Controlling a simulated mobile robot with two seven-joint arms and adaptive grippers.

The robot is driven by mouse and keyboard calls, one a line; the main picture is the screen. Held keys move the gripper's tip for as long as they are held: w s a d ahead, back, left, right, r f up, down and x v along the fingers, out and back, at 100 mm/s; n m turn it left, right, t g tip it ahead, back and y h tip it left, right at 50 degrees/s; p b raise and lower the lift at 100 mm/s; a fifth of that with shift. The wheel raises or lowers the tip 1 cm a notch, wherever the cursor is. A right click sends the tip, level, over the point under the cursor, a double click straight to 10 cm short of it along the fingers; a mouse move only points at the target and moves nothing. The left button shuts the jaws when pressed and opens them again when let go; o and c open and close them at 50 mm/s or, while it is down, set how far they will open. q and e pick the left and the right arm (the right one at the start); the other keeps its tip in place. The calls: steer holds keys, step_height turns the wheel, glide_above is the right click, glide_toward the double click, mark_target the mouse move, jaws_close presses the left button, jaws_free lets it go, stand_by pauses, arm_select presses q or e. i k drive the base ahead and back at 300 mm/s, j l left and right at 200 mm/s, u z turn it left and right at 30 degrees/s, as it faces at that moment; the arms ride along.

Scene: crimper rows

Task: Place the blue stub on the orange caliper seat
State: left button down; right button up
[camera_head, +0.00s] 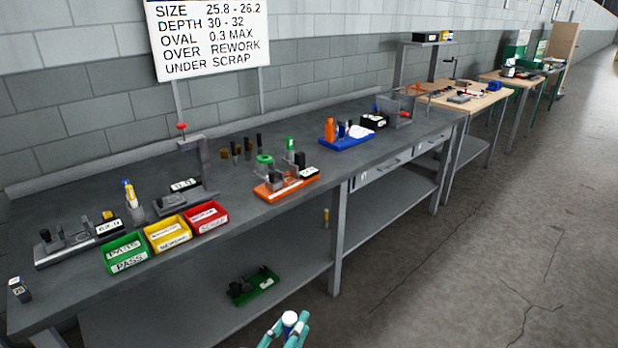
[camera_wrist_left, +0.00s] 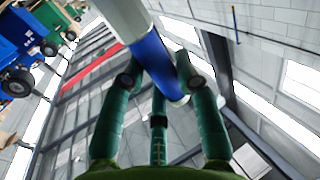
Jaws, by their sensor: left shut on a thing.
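My left gripper (camera_head: 288,328), with teal fingers, is at the bottom of the head view, in front of the bench. It is shut on the blue stub (camera_head: 290,319), whose pale top shows between the fingers. In the left wrist view the stub (camera_wrist_left: 150,55) is a blue cylinder with a whitish-grey end section, slanting between the green fingers (camera_wrist_left: 158,82). The orange caliper seat (camera_head: 291,190) is an orange base on the bench near its front edge, with grey and dark parts and a white label on it. The gripper is well apart from it. My right gripper is not in view.
Green (camera_head: 125,254), yellow (camera_head: 168,233) and red (camera_head: 206,218) bins stand left of the orange seat. A blue tray (camera_head: 347,141) stands behind it to the right. A green tray (camera_head: 254,290) is on the lower shelf (camera_head: 205,308). Floor is clear at right.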

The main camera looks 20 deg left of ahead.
mark_target(290, 180)
steer(key=i, duration=1.55)
steer(key=i+l+u, duration=0.2)
steer(key=i, duration=0.4)
steer(key=i+l+u, duration=0.2)
steer(key=i, duration=0.45)
steer(key=j+u, duration=0.1)
steer(key=u, duration=1.15)
